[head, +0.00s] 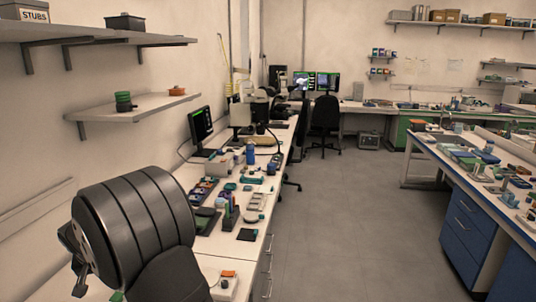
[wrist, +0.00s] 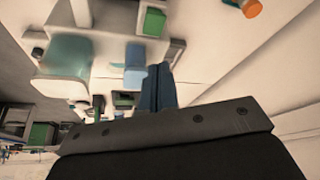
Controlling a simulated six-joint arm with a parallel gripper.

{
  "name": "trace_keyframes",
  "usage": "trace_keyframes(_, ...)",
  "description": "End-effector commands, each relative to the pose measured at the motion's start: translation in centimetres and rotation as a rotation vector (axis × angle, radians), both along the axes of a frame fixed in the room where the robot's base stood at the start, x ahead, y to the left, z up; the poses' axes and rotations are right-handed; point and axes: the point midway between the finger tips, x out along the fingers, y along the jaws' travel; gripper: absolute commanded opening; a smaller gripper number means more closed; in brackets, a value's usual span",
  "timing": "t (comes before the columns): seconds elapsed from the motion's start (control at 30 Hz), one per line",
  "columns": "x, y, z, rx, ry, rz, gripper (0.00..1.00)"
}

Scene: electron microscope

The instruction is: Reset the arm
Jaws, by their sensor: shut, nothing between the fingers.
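My gripper (wrist: 158,72) shows in the wrist view as two dark blue fingers side by side, shut with nothing between them, beyond a dark bar of my wrist. In the head view my large dark arm fills the lower left, over the near end of the left bench (head: 225,235) and in front of the left wall. A narrow dark part sticks out at its left edge; I cannot tell the fingers clearly there.
Wall shelves (head: 100,36) hang above and behind my arm; a lower shelf (head: 135,107) carries a green stack (head: 124,102) and an orange item (head: 177,91). The left bench is crowded with small items, a blue bottle (head: 250,154) and a monitor (head: 202,124). The floor (head: 340,220) is clear.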

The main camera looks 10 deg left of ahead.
Motion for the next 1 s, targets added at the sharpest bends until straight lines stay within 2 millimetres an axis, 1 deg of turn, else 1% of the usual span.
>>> trace_keyframes(0.03,0.0,0.1,1.2,0.003,-0.002,-0.001,0.0)
trace_keyframes(0.07,0.0,0.1,1.8,0.003,-0.001,0.0,0.0)
trace_keyframes(0.1,0.1,-0.2,2.0,0.009,0.01,-0.026,0.0)
trace_keyframes(1.0,0.5,-4.2,4.0,0.302,0.383,-0.927,0.0)
